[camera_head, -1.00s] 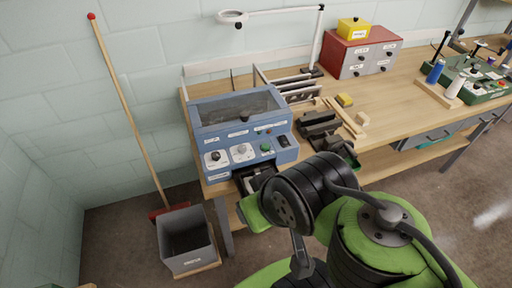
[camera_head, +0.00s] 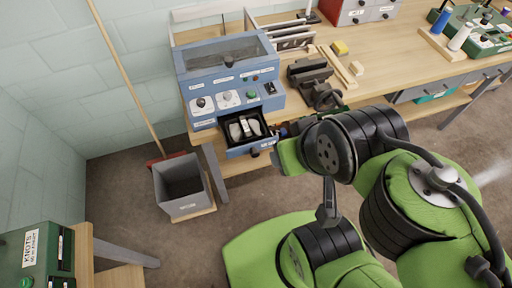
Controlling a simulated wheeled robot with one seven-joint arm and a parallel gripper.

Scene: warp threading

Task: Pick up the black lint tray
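The black lint tray (camera_head: 262,127) sits in a pulled-out drawer (camera_head: 238,152) with a blue front and a dark knob, low on the front of the blue machine (camera_head: 228,75). Pale grey-white pieces lie inside the tray. My arm comes in from the right, and its green end part is just right of the drawer. My gripper (camera_head: 283,132) shows only as a small dark piece there, beside the tray's right side. Its fingers are mostly hidden, and I cannot tell whether they are open or whether they touch anything.
A grey bin (camera_head: 183,190) stands on the floor left of the bench leg. A broom (camera_head: 128,80) leans on the wall behind it. A black vise-like tool (camera_head: 312,80) and wooden pieces lie on the bench (camera_head: 390,62). A green box (camera_head: 38,262) is at lower left.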

